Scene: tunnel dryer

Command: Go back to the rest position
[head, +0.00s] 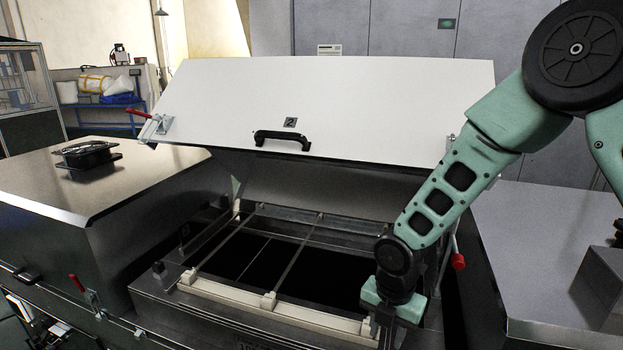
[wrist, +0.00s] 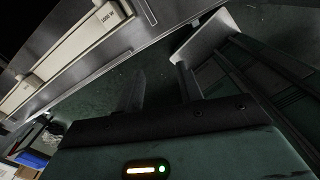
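My gripper (head: 386,322) hangs at the end of my green arm, at the front right of the open dryer section (head: 150,292). In the wrist view my gripper (wrist: 160,72) has its two dark fingers apart. Only dark floor shows between them, so it is open and empty. The white lid (head: 330,108) marked 2 stands raised and tilted over the section, with a black handle (head: 283,138). My arm crosses in front of the lid's right end and the opening's right side.
Cream heater bars (head: 268,302) lie along the opening's front; one (wrist: 62,55) shows in the wrist view. A red-handled clamp (head: 138,112) is on the lid's left end. Metal housings (head: 70,175) (head: 540,260) flank the section. A black fan (head: 86,153) sits on the left one.

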